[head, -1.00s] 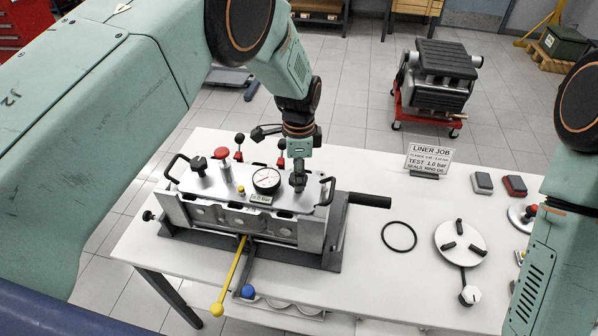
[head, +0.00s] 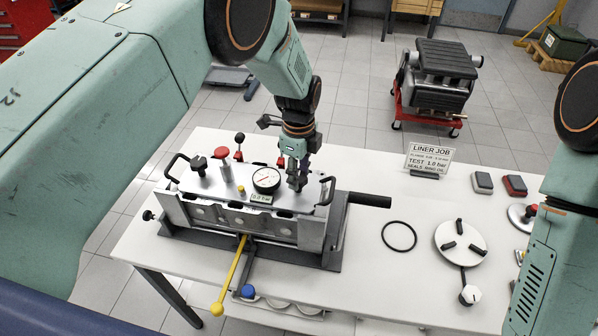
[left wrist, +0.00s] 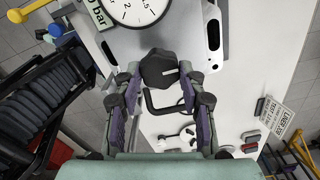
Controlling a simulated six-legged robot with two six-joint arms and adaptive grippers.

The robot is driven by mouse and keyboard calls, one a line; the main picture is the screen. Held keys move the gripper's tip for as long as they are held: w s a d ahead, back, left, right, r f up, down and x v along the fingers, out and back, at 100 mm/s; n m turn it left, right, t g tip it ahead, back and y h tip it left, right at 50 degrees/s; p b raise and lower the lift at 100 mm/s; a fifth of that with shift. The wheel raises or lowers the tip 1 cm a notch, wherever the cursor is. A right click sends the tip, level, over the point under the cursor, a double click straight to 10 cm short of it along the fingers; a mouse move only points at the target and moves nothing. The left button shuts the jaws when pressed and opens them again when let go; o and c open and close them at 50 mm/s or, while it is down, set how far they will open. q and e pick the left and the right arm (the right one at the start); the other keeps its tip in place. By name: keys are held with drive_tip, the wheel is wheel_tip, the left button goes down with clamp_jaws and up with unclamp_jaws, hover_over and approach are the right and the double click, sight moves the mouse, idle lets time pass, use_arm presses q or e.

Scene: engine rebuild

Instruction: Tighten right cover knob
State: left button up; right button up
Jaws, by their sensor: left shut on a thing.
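The right cover knob shows in the left wrist view as a dark lobed knob (left wrist: 158,68) beside the gauge. My left gripper (head: 297,183) points down over the right end of the cover plate (head: 212,186). In the left wrist view my left gripper (left wrist: 160,78) has its two fingers on either side of the knob and is shut on it. In the head view the fingers mostly hide this knob. The left cover knob (head: 199,163) stands dark and free at the plate's other end. My right gripper is out of view.
A pressure gauge (head: 266,180) reading about zero stands close left of my left gripper. Black handles (head: 327,190) rise at the plate's ends. A yellow-knobbed lever (head: 232,275) juts forward. A black ring (head: 399,236) and a round plate (head: 460,242) lie right on the white bench.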

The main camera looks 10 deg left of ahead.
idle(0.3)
use_arm(q)
drive_tip(key=o, duration=1.1)
drive_tip(key=shift+o, duration=0.2)
wheel_tip(320, 180, up, 12)
